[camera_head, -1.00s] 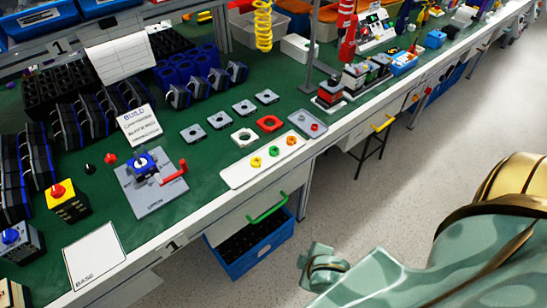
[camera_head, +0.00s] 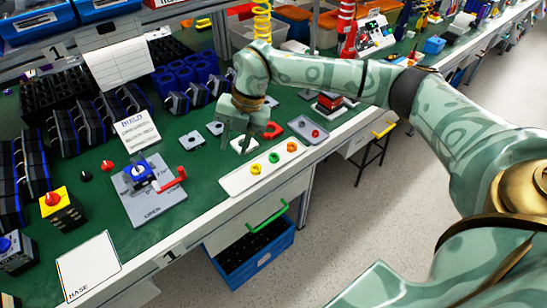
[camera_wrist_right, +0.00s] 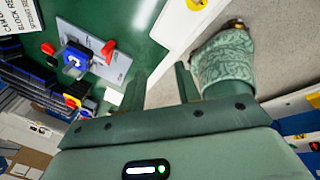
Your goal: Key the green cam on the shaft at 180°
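The green cam (camera_head: 273,157) is a small ring on the white tray (camera_head: 236,185), between the yellow cam (camera_head: 256,169) and the orange cam (camera_head: 291,147). The blue switch block (camera_head: 141,176) with the shaft stands on a grey plate (camera_head: 150,208), left of the tray. The shaft's angle is too small to read. The block (camera_wrist_right: 75,57) also shows at upper left in the right wrist view. My right gripper (camera_head: 237,143) is open and empty, above the bench just behind the tray. Its fingers (camera_wrist_right: 160,88) are apart in the wrist view. My left gripper is not in view.
A red handle (camera_head: 173,179) juts from the plate's right side. Grey square plates (camera_head: 192,141) and a red ring plate (camera_head: 272,130) lie near my right gripper. A grey tray (camera_head: 308,129) is to the right. A white BASE sheet (camera_head: 88,268) lies at front left.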

